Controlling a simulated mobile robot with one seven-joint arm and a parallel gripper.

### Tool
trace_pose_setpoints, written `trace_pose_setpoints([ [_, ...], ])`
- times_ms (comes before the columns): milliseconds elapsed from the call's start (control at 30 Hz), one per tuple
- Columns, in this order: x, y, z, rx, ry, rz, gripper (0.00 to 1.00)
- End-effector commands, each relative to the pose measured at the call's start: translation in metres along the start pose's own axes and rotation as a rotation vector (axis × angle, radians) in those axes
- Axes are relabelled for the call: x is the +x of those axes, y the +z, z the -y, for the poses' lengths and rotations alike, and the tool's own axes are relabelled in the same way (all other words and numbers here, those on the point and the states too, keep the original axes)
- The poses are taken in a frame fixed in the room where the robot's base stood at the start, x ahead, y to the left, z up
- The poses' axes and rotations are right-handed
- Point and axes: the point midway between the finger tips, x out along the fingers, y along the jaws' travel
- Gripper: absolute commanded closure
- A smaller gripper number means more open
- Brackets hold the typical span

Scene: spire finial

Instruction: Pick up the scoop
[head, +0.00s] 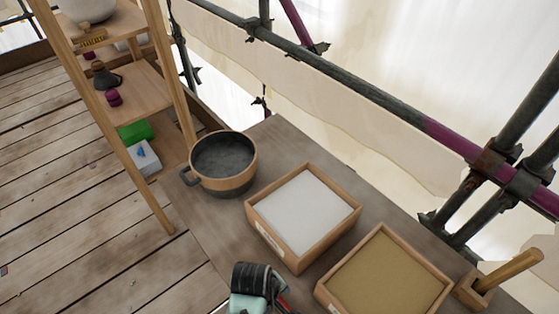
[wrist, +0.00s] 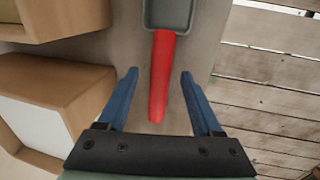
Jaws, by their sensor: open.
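The scoop has a red handle (wrist: 161,80) and a grey head (wrist: 168,14), seen in the wrist view; the head is cut off by the top edge. It lies on the grey bench, its handle pointing back toward my gripper. My gripper (wrist: 159,74) is open, with one blue finger on each side of the handle. A gap shows between each finger and the handle in the picture. I cannot tell the height of the fingers over it. In the head view my wrist (head: 257,288) is at the bottom edge and the scoop is mostly hidden or out of frame.
A wooden tray of white powder (head: 265,230) and one of tan sand (head: 330,299) stand beside my arm. A dark pot (head: 224,181), a wooden tool (head: 472,292) and a shelf (head: 137,92) are nearby. Scaffold poles run behind; the plank floor (head: 70,200) is open at left.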

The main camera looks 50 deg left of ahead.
Motion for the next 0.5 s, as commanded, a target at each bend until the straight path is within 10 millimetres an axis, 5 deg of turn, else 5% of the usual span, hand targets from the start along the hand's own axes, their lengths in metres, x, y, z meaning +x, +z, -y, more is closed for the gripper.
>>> trace_pose_setpoints([
  [333, 0.0094, -0.0002, -0.0001, 0.001, 0.001, -0.001, 0.33],
  [500, 0.0093, -0.0002, 0.0, 0.001, 0.001, -0.001, 0.62],
])
